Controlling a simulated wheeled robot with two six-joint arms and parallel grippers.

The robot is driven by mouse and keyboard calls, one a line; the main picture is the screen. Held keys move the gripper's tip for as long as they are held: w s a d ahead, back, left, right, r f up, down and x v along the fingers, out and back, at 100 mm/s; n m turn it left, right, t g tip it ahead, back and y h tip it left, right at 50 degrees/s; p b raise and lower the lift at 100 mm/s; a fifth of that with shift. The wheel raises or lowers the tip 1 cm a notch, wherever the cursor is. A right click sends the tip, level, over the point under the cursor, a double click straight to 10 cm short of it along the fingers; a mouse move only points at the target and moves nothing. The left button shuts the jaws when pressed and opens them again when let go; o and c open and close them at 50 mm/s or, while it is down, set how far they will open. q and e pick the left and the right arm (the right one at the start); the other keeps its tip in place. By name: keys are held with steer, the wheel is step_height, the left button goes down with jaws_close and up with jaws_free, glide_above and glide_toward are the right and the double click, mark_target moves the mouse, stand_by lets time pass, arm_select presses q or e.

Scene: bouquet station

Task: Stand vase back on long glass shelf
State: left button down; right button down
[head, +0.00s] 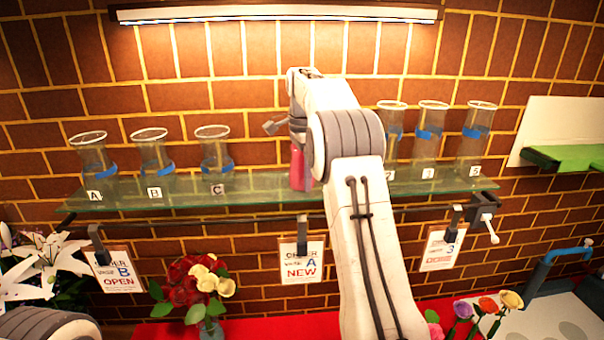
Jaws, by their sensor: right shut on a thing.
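The long glass shelf (250,186) runs across the brick wall. A pink-red vase (297,168) looks upright at the middle of the shelf, partly hidden by my right arm. My right gripper (296,130) is at its upper part and shut on it, though the fingers are mostly hidden. The vase's base appears level with the shelf top; I cannot tell whether it touches. My left gripper is out of view.
Clear vases labelled A (93,160), B (153,160) and C (215,158) stand left; three more, including one at the far right (474,140), stand right. Order cards (302,262) hang below. A clamp (484,212) is at the right end. Flowers (200,285) stand below.

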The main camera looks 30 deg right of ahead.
steer(key=shift+f, duration=0.25)
jaws_free()
steer(key=shift+r, duration=3.55)
steer(key=shift+s+r, duration=0.15)
steer(key=shift+r, duration=0.15)
